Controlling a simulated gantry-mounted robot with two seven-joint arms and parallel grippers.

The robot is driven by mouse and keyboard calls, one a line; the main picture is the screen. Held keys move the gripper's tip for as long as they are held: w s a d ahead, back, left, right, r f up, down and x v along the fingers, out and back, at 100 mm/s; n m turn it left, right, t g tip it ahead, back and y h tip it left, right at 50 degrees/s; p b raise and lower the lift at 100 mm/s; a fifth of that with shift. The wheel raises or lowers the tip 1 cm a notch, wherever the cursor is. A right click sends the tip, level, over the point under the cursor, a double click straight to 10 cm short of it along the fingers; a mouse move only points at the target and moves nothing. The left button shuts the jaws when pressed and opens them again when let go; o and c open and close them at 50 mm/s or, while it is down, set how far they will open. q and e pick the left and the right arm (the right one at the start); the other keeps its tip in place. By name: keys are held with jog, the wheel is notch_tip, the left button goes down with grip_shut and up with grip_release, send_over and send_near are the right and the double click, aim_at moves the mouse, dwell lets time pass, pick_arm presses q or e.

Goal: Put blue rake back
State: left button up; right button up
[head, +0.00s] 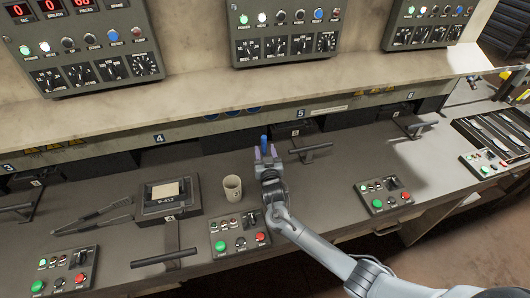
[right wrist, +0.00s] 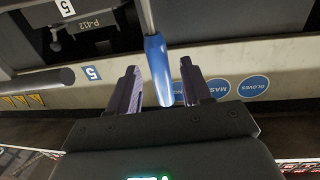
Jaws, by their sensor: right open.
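The blue rake shows as a blue handle (head: 264,142) near station 5 in the head view. In the right wrist view its blue handle (right wrist: 158,72) lies between my right gripper's two fingers, with a grey metal shaft (right wrist: 146,15) running out of the top of the picture. My right gripper (head: 266,153) is open around the handle, with gaps visible on both sides in the right wrist view. The rake's head is out of sight. My left gripper is not in view.
A beige mug (head: 232,188) stands on the counter just left of my right gripper. A box (head: 168,199) and a dark tong-like tool (head: 105,212) lie further left. T-shaped handles (head: 310,149) and button panels (head: 240,234) line the counter. A shelf (head: 220,110) overhangs the back.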

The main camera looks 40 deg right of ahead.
jog(key=v, duration=0.7)
jog(key=shift+s+a, duration=0.15)
jog(key=shift+s, duration=0.05)
jog(key=shift+r, duration=0.1)
